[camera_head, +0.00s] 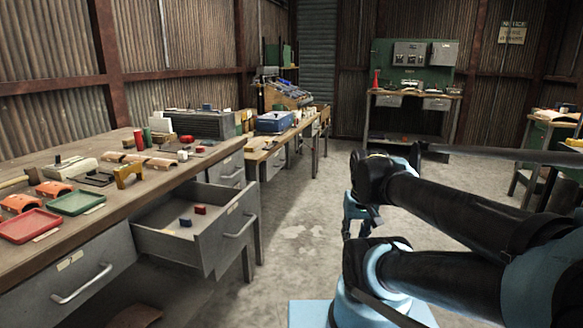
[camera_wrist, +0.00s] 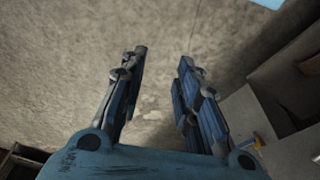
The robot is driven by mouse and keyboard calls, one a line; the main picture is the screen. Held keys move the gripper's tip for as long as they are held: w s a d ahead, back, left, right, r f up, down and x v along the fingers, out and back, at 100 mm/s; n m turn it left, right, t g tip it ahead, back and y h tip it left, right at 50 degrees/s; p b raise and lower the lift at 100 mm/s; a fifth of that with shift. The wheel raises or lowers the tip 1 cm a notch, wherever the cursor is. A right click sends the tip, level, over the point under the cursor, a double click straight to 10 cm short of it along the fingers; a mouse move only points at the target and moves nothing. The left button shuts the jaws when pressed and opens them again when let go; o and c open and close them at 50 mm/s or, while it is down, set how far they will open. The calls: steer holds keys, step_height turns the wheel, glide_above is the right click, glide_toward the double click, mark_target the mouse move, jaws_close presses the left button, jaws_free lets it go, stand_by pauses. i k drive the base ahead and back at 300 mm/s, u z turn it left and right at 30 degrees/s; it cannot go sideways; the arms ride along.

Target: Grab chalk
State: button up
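No piece is clearly recognisable as chalk. A small red piece (camera_head: 200,210) and a small blue piece (camera_head: 186,222) lie apart inside the open grey drawer (camera_head: 215,250). A small white piece (camera_head: 182,155) lies on the workbench above, with a small red piece (camera_head: 186,138) behind it. My gripper (camera_wrist: 163,58) is open and empty in the wrist view, its two blue fingers spread over bare concrete floor. In the head view my arm is to the right of the drawer, well apart from it, and partly hides the gripper.
The workbench (camera_head: 125,205) holds a red tray (camera_head: 30,226), a green tray (camera_head: 75,203), a yellow holder (camera_head: 128,176) and several tools. Its open drawer juts into the aisle. A closed drawer (camera_head: 80,285) is nearer. The floor (camera_head: 300,235) between bench and arm is clear.

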mark_target(182, 155)
steer(key=u, duration=1.25)
